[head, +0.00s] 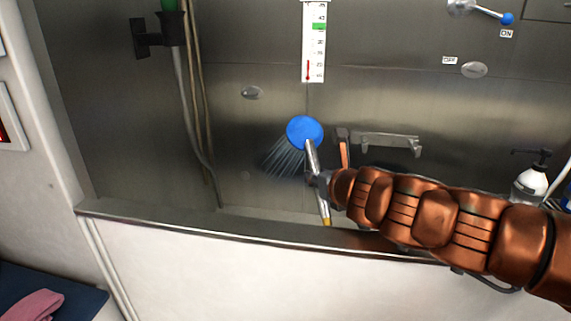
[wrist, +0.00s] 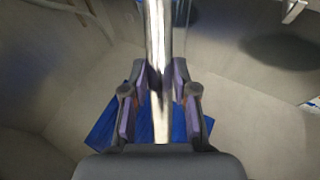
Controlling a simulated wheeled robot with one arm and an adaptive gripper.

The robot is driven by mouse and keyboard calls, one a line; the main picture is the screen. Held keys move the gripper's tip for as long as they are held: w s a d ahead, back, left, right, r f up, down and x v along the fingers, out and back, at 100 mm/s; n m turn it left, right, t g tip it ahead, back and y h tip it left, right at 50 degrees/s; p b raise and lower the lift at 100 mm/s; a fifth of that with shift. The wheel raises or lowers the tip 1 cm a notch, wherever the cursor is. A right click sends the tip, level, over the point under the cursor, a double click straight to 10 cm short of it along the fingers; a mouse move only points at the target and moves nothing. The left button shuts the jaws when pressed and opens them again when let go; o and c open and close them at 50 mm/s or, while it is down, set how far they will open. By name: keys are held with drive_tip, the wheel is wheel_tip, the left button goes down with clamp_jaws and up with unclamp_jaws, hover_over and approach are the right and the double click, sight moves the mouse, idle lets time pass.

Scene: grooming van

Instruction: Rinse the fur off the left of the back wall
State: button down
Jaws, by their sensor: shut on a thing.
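A shower head with a blue round face (head: 304,131) and a metal handle (head: 313,160) is held above the tub in the head view. Water sprays from it down and to the left. My gripper (head: 320,180) is shut on the handle; in the wrist view the fingers (wrist: 158,95) clasp the metal handle (wrist: 158,60) from both sides. The steel back wall (head: 240,60) stands behind the spray. I cannot make out fur on its left part. Part of the tub floor is hidden behind the front rim (head: 210,224).
A holder (head: 160,38) with a green-topped item is at the upper left, with hoses below. A thermometer strip (head: 314,40), a blue-tipped lever (head: 490,12) and a rail (head: 388,142) are on the back wall. A pump bottle (head: 530,182) stands at right.

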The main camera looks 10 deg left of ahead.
drive_tip(key=shift+d, duration=0.5)
drive_tip(key=shift+a, duration=0.1)
drive_tip(key=shift+a, duration=0.5)
drive_tip(key=shift+d, duration=0.1)
drive_tip(key=shift+d, duration=0.5)
drive_tip(key=shift+r, duration=0.1)
wheel_tip(320, 180, up, 7)
drive_tip(key=p, duration=0.7)
